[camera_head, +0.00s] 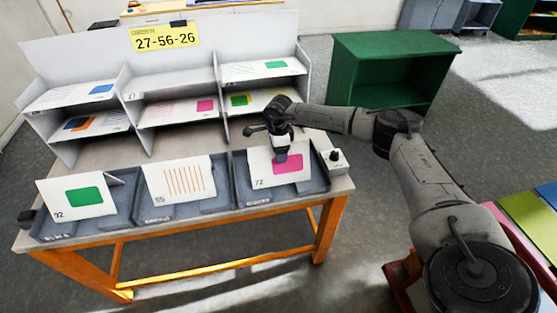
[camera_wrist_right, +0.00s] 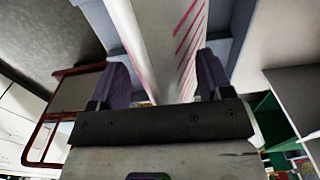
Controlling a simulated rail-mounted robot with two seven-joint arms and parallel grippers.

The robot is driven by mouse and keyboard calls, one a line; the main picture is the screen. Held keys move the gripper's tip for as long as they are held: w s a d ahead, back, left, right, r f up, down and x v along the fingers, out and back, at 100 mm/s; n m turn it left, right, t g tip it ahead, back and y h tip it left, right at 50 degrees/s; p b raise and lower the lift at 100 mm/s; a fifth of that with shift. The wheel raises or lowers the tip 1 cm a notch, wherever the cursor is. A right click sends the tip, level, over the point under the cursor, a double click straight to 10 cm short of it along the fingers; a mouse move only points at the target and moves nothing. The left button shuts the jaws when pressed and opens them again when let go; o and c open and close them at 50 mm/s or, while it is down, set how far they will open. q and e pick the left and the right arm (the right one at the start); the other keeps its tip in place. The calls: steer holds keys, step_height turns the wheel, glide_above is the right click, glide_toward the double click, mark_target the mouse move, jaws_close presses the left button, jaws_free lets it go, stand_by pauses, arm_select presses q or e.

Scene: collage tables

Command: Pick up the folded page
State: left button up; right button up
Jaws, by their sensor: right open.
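A white folded page marked 72 with a magenta rectangle (camera_head: 290,167) stands like a tent in the right-hand tray (camera_head: 242,190) at the front of the table. My right gripper (camera_head: 281,155) is at its top edge, coming from above and behind. In the right wrist view the page (camera_wrist_right: 170,45), with pink stripes on one face, stands between the two fingers (camera_wrist_right: 163,82). The fingers are apart and the page is not clamped. Whether a finger touches it is hard to tell. My left gripper is out of view.
A green-rectangle page (camera_head: 85,197) and an orange-striped page (camera_head: 178,181) stand in the neighbouring trays. A grey shelf rack (camera_head: 120,88) with flat pages rises behind. A small box with a black knob (camera_head: 335,158) is right of the tray. A green cabinet (camera_head: 385,50) stands behind.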

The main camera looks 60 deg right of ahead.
steer(key=c, duration=0.8)
steer(key=shift+r, duration=0.15)
